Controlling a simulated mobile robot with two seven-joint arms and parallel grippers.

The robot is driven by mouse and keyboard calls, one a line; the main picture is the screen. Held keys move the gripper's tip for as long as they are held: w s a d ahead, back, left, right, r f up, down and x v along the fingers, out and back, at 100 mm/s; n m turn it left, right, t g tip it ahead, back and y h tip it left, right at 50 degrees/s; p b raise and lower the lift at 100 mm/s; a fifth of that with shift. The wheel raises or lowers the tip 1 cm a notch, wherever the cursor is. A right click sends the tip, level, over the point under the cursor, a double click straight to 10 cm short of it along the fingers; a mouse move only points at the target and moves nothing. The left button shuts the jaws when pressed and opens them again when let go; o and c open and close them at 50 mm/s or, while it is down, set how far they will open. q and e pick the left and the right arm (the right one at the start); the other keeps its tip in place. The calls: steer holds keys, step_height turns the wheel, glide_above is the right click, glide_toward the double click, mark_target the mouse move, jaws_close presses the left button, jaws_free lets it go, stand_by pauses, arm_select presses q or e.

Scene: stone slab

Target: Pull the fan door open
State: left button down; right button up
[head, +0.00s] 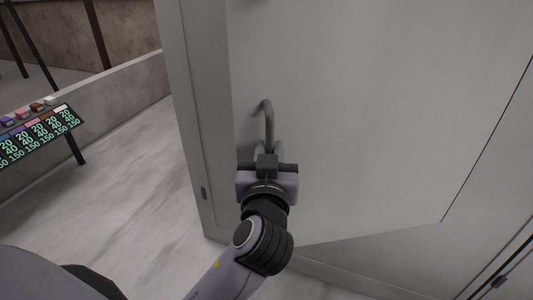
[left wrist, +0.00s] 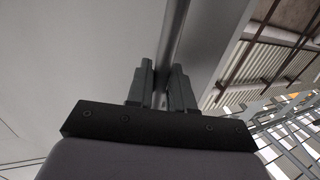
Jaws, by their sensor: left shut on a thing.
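The fan door (head: 370,110) is a large pale grey panel filling the middle and right of the head view. It also fills the left of the left wrist view (left wrist: 75,60). A grey bar handle (head: 268,118) stands upright near its left edge. My left gripper (head: 268,152) is at the lower part of the handle, with its fingers hidden partly by the wrist. In the left wrist view, the two dark fingers (left wrist: 161,88) are on either side of the handle bar (left wrist: 173,45), shut on it. My right gripper does not show.
A pale frame (head: 185,100) borders the door's left side. A dark board with coloured numbers (head: 40,135) stands at the left, before a low stone wall (head: 125,92). The pale floor (head: 130,190) between board and door is clear.

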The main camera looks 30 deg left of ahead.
arm_select(q)
steer(key=shift+s+d, duration=0.1)
steer(key=shift+d, duration=0.05)
stand_by(0.4)
steer(key=c, duration=1.2)
jaws_free()
steer(key=shift+o, duration=0.2)
